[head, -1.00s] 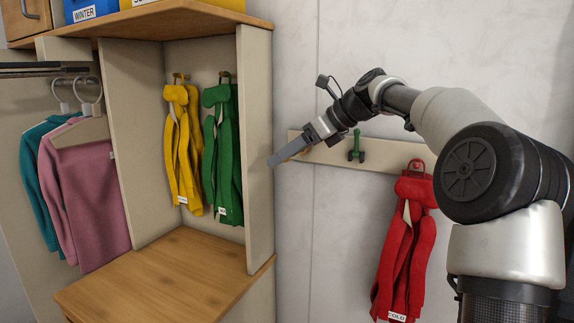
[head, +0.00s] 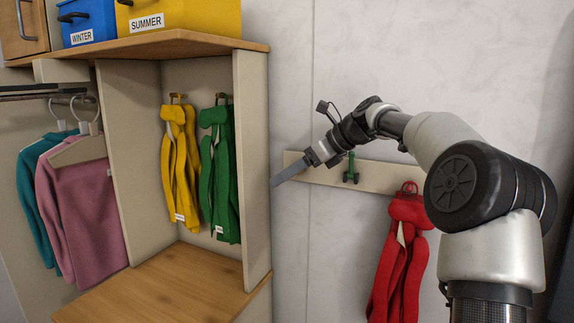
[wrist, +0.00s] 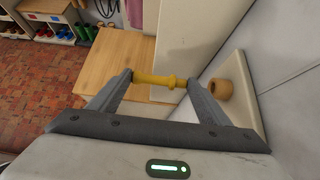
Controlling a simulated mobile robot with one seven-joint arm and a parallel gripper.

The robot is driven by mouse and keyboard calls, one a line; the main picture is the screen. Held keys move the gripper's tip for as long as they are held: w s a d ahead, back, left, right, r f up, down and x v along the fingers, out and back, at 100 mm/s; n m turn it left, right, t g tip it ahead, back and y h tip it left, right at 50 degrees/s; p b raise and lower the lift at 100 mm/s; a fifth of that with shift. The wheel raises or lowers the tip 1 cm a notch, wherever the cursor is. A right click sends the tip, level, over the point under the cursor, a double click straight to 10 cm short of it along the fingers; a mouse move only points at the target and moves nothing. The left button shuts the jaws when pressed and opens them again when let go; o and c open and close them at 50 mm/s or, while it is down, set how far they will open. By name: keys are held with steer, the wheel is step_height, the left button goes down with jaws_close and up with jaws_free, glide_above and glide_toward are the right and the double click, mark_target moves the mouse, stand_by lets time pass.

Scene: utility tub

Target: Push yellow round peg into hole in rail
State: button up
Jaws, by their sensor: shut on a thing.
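My gripper (head: 273,184) is at the left end of the cream rail (head: 384,180) on the wall. In the wrist view my gripper (wrist: 160,80) is shut on the yellow round peg (wrist: 152,79). The peg lies crosswise between the fingertips, with a collar near its right end. In the head view the fingers hide the peg. A tan round wooden piece (wrist: 221,89) with a dark opening stands on the rail (wrist: 242,105), right of the right finger and apart from the peg.
A green hook (head: 350,170) and a hanging red garment (head: 402,250) are on the rail, right of the gripper. A cabinet side panel (head: 252,170) stands close left, with yellow (head: 178,160) and green (head: 220,170) garments behind it. A wooden bench (head: 175,285) lies below.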

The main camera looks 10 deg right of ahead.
steer(key=shift+w+d+p, duration=0.95)
steer(key=shift+w+p, duration=0.3)
steer(key=shift+p, duration=0.7)
steer(key=shift+p, duration=1.35)
steer(key=shift+w+d+p, duration=0.1)
steer(key=shift+w+p, duration=0.05)
steer(key=shift+p, duration=0.15)
stand_by(0.6)
